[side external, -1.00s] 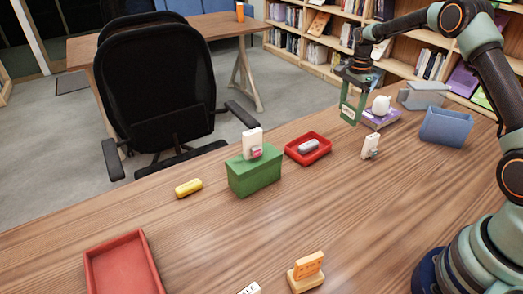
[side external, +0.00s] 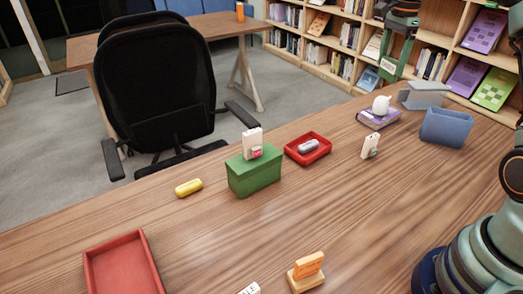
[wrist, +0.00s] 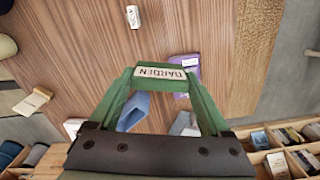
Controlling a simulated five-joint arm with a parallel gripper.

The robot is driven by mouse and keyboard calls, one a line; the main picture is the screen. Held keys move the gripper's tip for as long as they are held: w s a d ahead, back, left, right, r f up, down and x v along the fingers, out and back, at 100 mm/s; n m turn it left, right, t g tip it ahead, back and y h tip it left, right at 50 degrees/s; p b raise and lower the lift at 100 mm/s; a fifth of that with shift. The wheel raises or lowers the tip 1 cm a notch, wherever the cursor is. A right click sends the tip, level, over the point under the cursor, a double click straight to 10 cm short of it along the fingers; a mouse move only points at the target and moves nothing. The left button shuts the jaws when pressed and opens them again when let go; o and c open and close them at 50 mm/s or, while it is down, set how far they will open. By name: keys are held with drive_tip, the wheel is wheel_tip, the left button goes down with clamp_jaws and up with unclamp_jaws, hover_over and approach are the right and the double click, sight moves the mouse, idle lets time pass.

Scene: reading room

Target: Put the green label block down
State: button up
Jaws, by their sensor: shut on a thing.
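The green label block (side external: 388,66) has a white face with dark lettering that looks like GARDEN. It also shows in the wrist view (wrist: 160,72), spanning the space between the fingertips. My gripper (side external: 390,68) has green fingers and is shut on the block. It holds the block raised in the air at the upper right of the side view, with bookshelves behind it. In the wrist view, my gripper (wrist: 160,74) has the wooden table far below. The block's underside is hidden.
A blue bin (side external: 446,128) and grey holder (side external: 422,95) stand nearby. A small red tray (side external: 323,153), green box (side external: 252,177) and large red tray (side external: 123,268) stand farther left.

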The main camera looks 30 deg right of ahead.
drive_tip(key=s+d+f+m, duration=0.1)
drive_tip(key=s+d+m, duration=0.15)
drive_tip(key=s, duration=1.05)
drive_tip(key=s+d+f+m, duration=0.1)
drive_tip(key=s+m, duration=0.3)
drive_tip(key=s, duration=0.9)
drive_tip(key=shift+n, duration=0.25)
drive_tip(key=f, duration=1.9)
drive_tip(key=shift+w+a+f, duration=0.1)
drive_tip(key=shift+w+a, duration=0.05)
drive_tip(key=shift+a, duration=0.05)
drive_tip(key=shift+f, duration=0.15)
drive_tip(key=o, duration=1.2)
drive_tip(key=shift+c, duration=0.2)
